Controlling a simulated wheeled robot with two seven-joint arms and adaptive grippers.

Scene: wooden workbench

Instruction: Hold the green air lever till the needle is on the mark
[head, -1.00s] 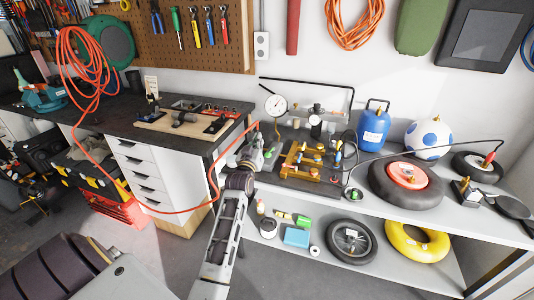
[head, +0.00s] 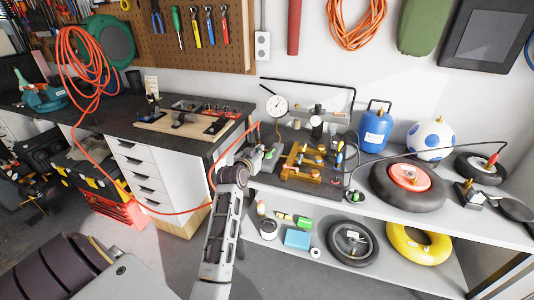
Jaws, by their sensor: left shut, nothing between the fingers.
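The round white pressure gauge (head: 277,105) stands at the left back of the shelf. Its dark needle shows, but the mark is too small to make out. A small green part (head: 269,155), perhaps the green air lever, shows right at my left gripper (head: 268,153). The gripper is shut and empty beside the left edge of the dark board with the brass manifold (head: 299,164). I cannot tell whether the fingers touch the green part. My right gripper is not in view.
A blue tank (head: 374,130), a blue-spotted ball (head: 430,140) and a tyre with a red hub (head: 408,177) stand to the right. An orange hose (head: 213,178) hangs left of my gripper. The black-topped drawer bench (head: 135,119) is at left.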

